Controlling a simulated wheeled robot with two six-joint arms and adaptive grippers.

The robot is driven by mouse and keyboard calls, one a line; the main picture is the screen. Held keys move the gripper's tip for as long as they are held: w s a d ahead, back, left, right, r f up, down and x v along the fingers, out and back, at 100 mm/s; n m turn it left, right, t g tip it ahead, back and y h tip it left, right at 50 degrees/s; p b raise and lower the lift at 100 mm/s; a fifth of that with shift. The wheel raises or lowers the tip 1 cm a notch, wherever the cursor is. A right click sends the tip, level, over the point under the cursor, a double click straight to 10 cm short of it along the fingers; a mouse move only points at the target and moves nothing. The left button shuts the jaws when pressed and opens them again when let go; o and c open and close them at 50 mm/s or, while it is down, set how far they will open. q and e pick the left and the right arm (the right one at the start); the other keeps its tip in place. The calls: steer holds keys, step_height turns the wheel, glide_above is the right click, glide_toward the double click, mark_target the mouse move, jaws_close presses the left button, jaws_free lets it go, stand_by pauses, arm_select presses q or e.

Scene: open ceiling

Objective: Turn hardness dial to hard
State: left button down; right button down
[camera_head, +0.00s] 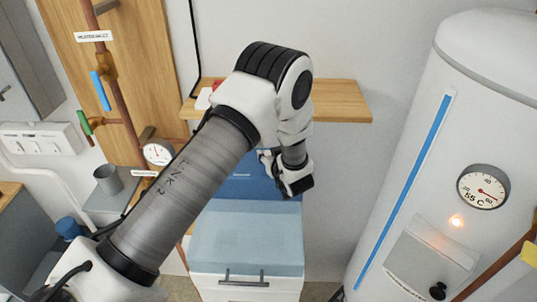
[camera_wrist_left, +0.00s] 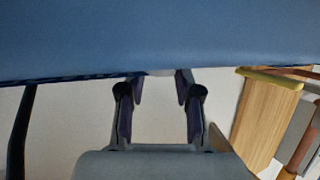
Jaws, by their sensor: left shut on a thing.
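A blue-topped white cabinet (camera_head: 245,240) stands below the wooden shelf, with a darker blue upright panel (camera_head: 240,188) at its back. My left gripper (camera_head: 296,184) reaches down to the right side of this panel. In the left wrist view its two fingers (camera_wrist_left: 160,95) point at the lower edge of the blue surface (camera_wrist_left: 160,40). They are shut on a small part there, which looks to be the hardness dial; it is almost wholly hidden. Its markings and pointer setting cannot be read. My right gripper is in neither view.
A tall white tank (camera_head: 410,150) with a round gauge (camera_head: 483,187) stands on the right. A wooden shelf (camera_head: 340,100) is just above and behind my left wrist. Pipes with valve handles (camera_head: 100,91) and a grey cup (camera_head: 109,179) are on the left.

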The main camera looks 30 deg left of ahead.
arm_select(q)
steer(key=shift+f, duration=0.1)
steer(key=shift+s+a+f+m+t+h+b, duration=0.1)
steer(key=shift+s+a+m+t+h+b, duration=0.05)
steer(key=shift+m+t+h+b, duration=0.75)
steer(key=m+t+h+b, duration=0.1)
steer(key=m+h, duration=0.1)
steer(key=shift+s+a+m+t, duration=0.1)
steer(key=shift+a+m+t, duration=0.05)
steer(key=shift+m+t, duration=0.2)
steer(key=m+t+h+b, duration=0.1)
steer(key=m+h, duration=0.1)
steer(key=h, duration=0.1)
steer(key=shift+a+m, duration=0.15)
steer(key=shift+m, duration=0.2)
steer(key=shift+a+m+t+h, duration=0.15)
steer(key=shift+m+t+h, duration=0.3)
steer(key=shift+m+h, duration=2.05)
steer(key=shift+h, duration=0.4)
steer(key=c, duration=0.8)
jaws_free()
